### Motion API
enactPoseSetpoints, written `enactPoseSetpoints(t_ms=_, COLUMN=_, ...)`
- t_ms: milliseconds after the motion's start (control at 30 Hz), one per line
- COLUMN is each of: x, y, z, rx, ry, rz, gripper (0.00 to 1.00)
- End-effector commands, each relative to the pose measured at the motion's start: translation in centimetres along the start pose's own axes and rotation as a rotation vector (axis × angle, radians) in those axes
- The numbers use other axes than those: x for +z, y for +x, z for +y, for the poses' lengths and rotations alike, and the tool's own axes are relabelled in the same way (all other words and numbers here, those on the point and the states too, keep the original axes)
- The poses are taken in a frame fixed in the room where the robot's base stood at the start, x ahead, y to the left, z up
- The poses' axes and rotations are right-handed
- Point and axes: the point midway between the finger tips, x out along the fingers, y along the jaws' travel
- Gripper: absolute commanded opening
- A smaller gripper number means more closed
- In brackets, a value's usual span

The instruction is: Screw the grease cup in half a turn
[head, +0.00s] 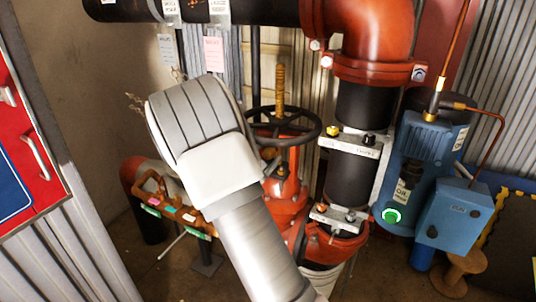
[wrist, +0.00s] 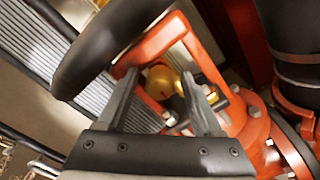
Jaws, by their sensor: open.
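A rounded brass part (wrist: 160,82), which looks like the grease cup, sits within the red valve yoke in the wrist view. My gripper (wrist: 159,76) is open, with one dark finger to each side of the brass part in the picture. I cannot tell whether either finger touches it, or how deep it lies between them. The near jaw body covers what is below. In the head view my pale arm hides the gripper, and I cannot make out the cup there for certain.
The black handwheel (head: 285,122) with its brass stem (head: 280,85) stands above the red valve body (head: 285,190); its rim (wrist: 100,45) passes close to the fingers. A black pipe (head: 352,150) and a blue pump (head: 415,165) stand to the right. A red cabinet (head: 28,130) is at left.

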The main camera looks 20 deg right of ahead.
Motion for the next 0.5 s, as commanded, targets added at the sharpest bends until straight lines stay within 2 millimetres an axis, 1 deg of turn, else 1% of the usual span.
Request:
enactPoseSetpoints(t_ms=133, x=0.0, y=-0.6, z=0.1, rx=0.000, ry=0.000, rz=0.001, gripper=0.67)
enactPoseSetpoints(t_ms=267, x=0.0, y=-2.4, z=0.1, rx=0.001, ry=-0.001, rz=0.003, gripper=0.67)
enactPoseSetpoints(t_ms=367, x=0.0, y=-4.7, z=0.2, rx=0.002, ry=-0.001, rz=0.005, gripper=0.67)
enactPoseSetpoints(t_ms=500, x=0.0, y=-8.2, z=0.2, rx=0.003, ry=-0.001, rz=0.005, gripper=0.67)
